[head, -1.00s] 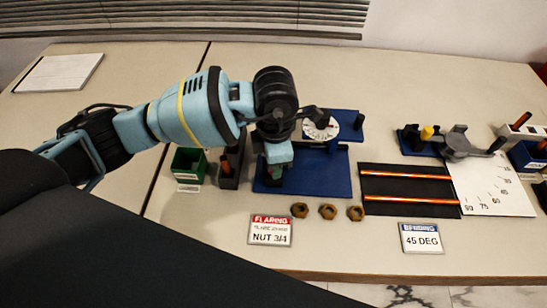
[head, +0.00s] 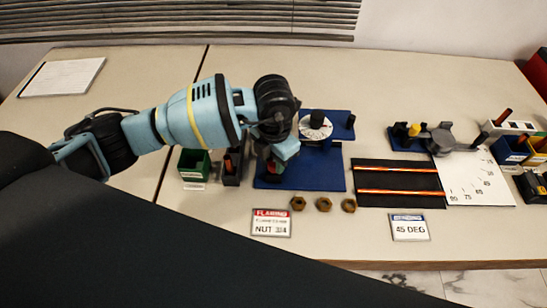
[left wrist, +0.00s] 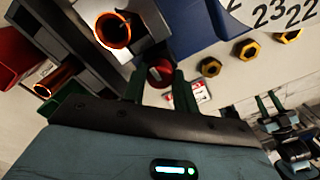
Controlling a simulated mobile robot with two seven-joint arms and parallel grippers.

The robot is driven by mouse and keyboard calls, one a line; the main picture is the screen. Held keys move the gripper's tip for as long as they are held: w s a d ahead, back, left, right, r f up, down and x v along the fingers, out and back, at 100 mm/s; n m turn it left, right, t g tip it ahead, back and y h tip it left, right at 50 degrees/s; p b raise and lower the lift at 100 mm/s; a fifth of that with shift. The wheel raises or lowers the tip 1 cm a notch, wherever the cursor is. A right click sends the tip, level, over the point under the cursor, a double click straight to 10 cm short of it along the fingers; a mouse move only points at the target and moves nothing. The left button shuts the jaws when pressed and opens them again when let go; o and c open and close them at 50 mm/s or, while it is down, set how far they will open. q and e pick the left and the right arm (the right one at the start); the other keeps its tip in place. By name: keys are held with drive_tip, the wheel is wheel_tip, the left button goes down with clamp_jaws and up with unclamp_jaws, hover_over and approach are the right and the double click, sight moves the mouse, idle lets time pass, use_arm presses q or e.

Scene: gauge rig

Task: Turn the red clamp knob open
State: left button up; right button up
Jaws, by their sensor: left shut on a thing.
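My left gripper (head: 276,164) is over the left part of the blue flaring base (head: 325,177), and its wrist hides much of the rig there. In the left wrist view its two dark green fingers (left wrist: 160,88) are shut on the red clamp knob (left wrist: 160,71), one finger on each side. In the head view the knob is mostly hidden by the gripper. What looks like my right gripper (left wrist: 270,105) shows at the right of the left wrist view, away from the rig; its jaw state is unclear.
A white dial (head: 308,131) with a black post stands behind the gripper. A green bin (head: 193,163) and dark holder (head: 232,170) are at its left. Several brass nuts (head: 323,205) lie in front. A black mat with copper tubes (head: 398,191) lies to the right.

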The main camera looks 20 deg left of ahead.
sight(274, 162)
use_arm(q)
drive_tip(key=shift+r, duration=0.1)
use_arm(e)
drive_tip(key=shift+w+r, duration=0.1)
drive_tip(key=shift+w, duration=0.15)
use_arm(q)
drive_tip(key=o, duration=0.7)
use_arm(e)
drive_tip(key=shift+w+r, duration=0.15)
use_arm(q)
wheel_tip(274, 162, up, 7)
drive_tip(key=shift+r, duration=0.4)
use_arm(e)
drive_tip(key=shift+s, duration=0.25)
drive_tip(key=shift+w, duration=0.1)
drive_tip(key=shift+r, duration=0.1)
